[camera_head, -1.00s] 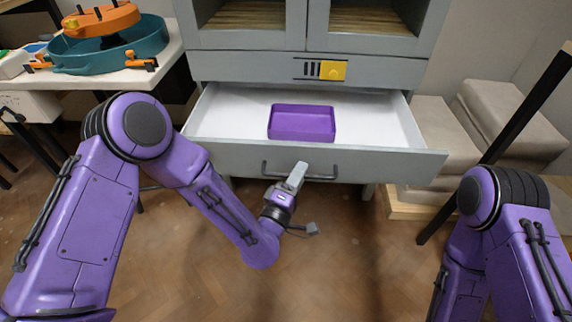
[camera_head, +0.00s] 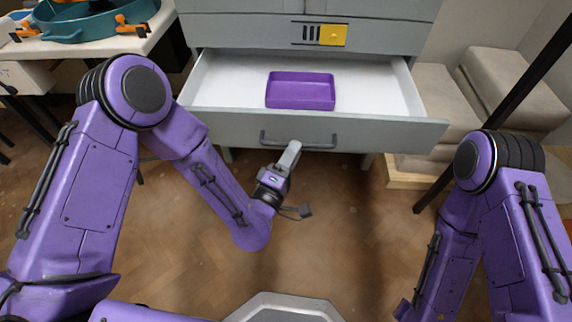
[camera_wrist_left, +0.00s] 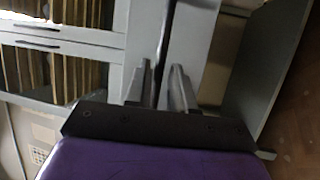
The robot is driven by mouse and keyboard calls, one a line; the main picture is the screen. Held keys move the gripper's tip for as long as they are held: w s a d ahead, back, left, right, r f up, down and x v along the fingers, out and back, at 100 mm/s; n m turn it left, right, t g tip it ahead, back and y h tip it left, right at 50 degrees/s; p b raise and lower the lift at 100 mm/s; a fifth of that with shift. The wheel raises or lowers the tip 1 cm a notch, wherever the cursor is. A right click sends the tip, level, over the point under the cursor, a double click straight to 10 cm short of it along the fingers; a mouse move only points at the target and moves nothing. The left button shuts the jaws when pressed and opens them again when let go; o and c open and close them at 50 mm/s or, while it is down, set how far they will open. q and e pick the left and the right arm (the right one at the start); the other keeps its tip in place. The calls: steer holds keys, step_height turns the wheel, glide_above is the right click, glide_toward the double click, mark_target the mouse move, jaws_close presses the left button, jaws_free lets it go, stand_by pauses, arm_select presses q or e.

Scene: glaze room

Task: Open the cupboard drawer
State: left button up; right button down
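The grey cupboard drawer (camera_head: 225,128) is pulled well out in the head view, its white inside showing. Its dark bar handle (camera_head: 270,141) runs across the front panel. My left gripper (camera_head: 294,146) is at the handle's middle, its tips overlapping the bar in this view. In the left wrist view the fingers of my left gripper (camera_wrist_left: 163,88) are apart, with the dark handle bar (camera_wrist_left: 166,35) lined up with the gap between them. I cannot tell whether they touch it. A purple tray (camera_head: 300,103) lies in the drawer. My right gripper is out of view.
The cupboard body (camera_head: 230,30) stands behind the drawer, with a yellow label (camera_head: 333,35) above it. A table (camera_head: 110,46) with a teal basin (camera_head: 85,28) is at left. Beige blocks (camera_head: 500,95) are stacked at right. The wooden floor before the drawer is clear.

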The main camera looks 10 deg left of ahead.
arm_select(q)
steer(key=b+v, duration=0.1)
steer(key=v, duration=0.6)
steer(key=shift+s+b, duration=0.2)
steer(key=shift+b, duration=0.1)
